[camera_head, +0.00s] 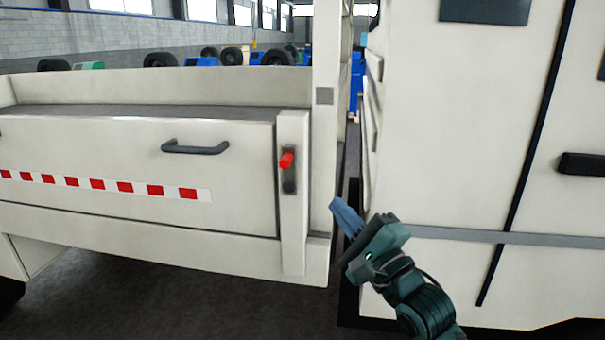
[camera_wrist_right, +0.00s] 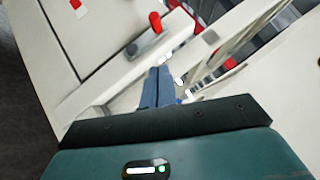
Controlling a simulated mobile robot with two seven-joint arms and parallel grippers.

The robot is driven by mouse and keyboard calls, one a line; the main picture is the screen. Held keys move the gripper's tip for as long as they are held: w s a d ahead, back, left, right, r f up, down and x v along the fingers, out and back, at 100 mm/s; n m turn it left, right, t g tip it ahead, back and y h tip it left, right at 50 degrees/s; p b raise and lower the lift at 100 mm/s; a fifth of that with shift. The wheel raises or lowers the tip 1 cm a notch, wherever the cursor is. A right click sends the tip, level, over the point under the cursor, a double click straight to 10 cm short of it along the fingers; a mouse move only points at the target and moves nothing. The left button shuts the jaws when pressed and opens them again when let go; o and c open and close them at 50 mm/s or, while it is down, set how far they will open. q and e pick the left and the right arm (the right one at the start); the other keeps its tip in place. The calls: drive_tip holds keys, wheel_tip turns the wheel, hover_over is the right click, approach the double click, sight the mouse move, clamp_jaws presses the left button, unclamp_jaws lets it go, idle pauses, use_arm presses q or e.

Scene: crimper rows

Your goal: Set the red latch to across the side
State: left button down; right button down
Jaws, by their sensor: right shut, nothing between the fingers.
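The red latch (camera_head: 287,160) sits on a dark plate on the white post at the right end of the truck's side panel (camera_head: 100,145). Its red end points toward me and slightly up. In the right wrist view the red latch (camera_wrist_right: 155,22) shows above and left of the fingertips, on its dark plate (camera_wrist_right: 141,45). My right gripper (camera_head: 337,204) is to the right of and below the latch, apart from it. Its blue-grey fingers (camera_wrist_right: 158,85) are closed together with nothing between them. My left gripper is not in view.
A dark handle (camera_head: 195,147) and a red-and-white strip (camera_head: 109,185) are on the side panel. A white cab wall (camera_head: 455,130) stands close on the right, with a narrow gap beside the post. The floor (camera_head: 190,305) below is clear.

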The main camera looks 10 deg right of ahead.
sight(291, 162)
drive_tip(key=w+a+r, duration=0.1)
drive_tip(key=w, duration=0.1)
drive_tip(key=w+a+r+p, duration=0.1)
drive_tip(key=w+a, duration=0.1)
drive_tip(key=w+a+r+p, duration=0.1)
drive_tip(key=w, duration=0.2)
drive_tip(key=shift+a+r, duration=0.3)
drive_tip(key=shift+r, duration=0.05)
drive_tip(key=shift+a+r, duration=0.1)
drive_tip(key=shift+a, duration=0.15)
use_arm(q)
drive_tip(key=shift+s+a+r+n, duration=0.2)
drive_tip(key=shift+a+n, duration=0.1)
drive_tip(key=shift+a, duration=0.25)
use_arm(e)
drive_tip(key=shift+w+a, duration=0.1)
drive_tip(key=shift+a, duration=0.05)
drive_tip(key=shift+w, duration=0.1)
